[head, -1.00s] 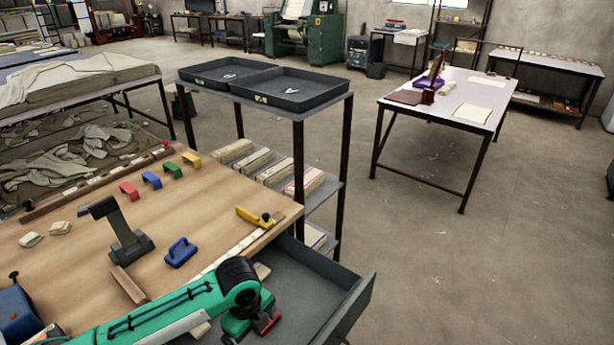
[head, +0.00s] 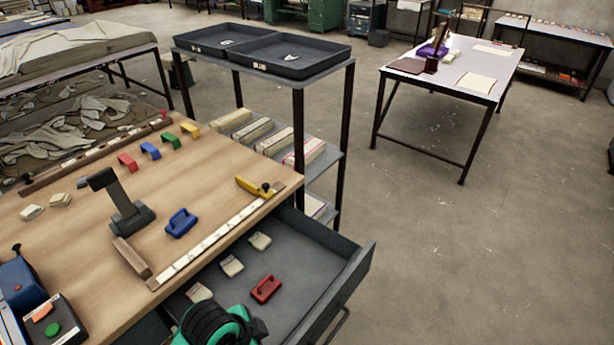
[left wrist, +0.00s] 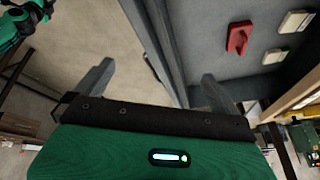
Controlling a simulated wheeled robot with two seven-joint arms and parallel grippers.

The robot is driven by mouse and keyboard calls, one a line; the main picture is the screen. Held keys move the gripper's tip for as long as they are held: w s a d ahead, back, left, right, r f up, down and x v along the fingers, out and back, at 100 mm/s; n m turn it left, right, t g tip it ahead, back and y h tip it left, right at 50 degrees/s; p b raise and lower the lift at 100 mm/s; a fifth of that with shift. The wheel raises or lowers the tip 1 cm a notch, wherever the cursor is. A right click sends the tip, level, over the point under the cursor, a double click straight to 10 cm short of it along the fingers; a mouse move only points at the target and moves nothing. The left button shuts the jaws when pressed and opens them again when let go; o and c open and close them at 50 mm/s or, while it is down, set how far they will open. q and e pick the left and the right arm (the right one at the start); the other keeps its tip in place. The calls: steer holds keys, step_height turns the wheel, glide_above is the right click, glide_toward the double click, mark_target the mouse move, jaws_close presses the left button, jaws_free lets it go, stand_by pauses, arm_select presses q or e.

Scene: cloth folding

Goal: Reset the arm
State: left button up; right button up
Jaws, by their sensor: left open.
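My left arm (head: 212,325) shows as a green and black piece at the bottom edge of the head view, over the near edge of the open drawer; its fingers are not visible there. In the left wrist view my left gripper (left wrist: 157,78) has its two grey fingers wide apart with nothing between them. A red handle-shaped block (head: 265,289) lies in the grey drawer (head: 320,262), clear of the fingers; it also shows in the left wrist view (left wrist: 238,38). My right gripper is not visible.
Several pale blocks (head: 260,241) lie in the drawer. The wooden worktop (head: 95,235) holds a blue handle (head: 181,222), a dark stand (head: 125,205), a yellow tool (head: 255,188) and coloured handles at the back. A shelf cart (head: 270,80) stands behind. The floor at right is open.

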arm_select(q)
steer(key=s+a+n+y, duration=0.3)
steer(key=s+a+n, duration=0.75)
steer(key=a, duration=0.25)
step_height(320, 180, down, 33)
steer(key=s+a+f+g, duration=0.1)
steer(key=s+f, duration=0.9)
steer(key=s+a+f+b, duration=0.1)
steer(key=s+a+f, duration=0.1)
steer(key=s+f, duration=0.7)
steer(key=shift+s+a+f+g+y, duration=0.3)
steer(key=shift+s+f+g, duration=0.1)
steer(key=shift+f, duration=0.1)
